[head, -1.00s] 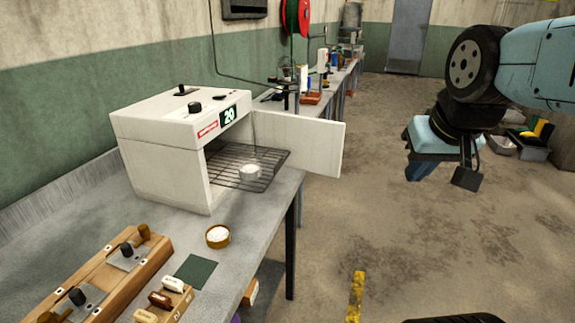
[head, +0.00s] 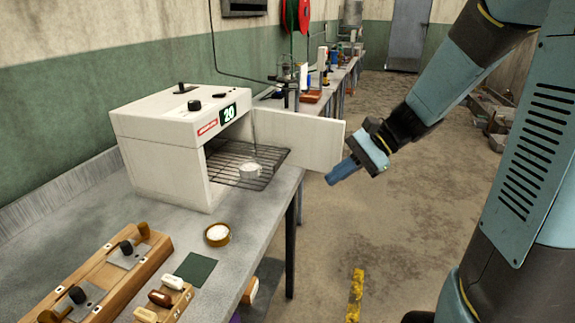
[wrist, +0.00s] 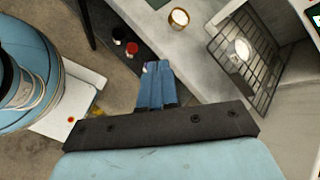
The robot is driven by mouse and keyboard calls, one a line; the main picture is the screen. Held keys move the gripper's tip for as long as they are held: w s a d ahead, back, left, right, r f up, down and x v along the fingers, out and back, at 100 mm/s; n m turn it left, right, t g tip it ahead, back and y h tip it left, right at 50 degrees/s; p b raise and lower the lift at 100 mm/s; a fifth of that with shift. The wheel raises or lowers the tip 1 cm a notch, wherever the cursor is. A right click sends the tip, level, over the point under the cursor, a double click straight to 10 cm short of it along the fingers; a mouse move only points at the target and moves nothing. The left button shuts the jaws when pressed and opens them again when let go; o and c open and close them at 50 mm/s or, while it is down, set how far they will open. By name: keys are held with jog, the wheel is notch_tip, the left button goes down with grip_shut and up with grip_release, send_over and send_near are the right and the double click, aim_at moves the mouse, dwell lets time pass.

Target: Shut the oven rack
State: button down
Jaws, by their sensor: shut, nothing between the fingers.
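The white oven (head: 165,165) stands on the grey bench with its door (head: 300,138) swung open to the right. The wire rack (head: 235,165) sticks out of the oven's front opening, and a small white-filled cup (head: 250,170) sits on it. The rack (wrist: 255,65) and the cup (wrist: 242,48) also show at the right of the wrist view. My gripper (head: 330,180) is shut and empty, with its blue fingers pointing left, just right of and below the door's outer edge. The shut fingers (wrist: 155,85) also show in the wrist view, apart from the rack.
A wooden bowl of white grain (head: 218,234) stands on the bench in front of the oven, near a dark green square (head: 194,269). Wooden holders (head: 105,270) lie at the front left. The floor right of the bench is open.

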jog(key=w+f+m+t+y, duration=0.2)
jog(key=w+f+m+y, duration=0.35)
jog(key=w, duration=0.45)
jog(key=m+t+y, duration=0.1)
jog(key=m+t, duration=0.4)
jog(key=m, duration=0.2)
send_near(279, 163)
jog(key=x, duration=0.7)
jog(key=shift+w+d+f, duration=0.1)
jog(key=shift+w+f, duration=0.05)
jog(key=shift+f, duration=0.05)
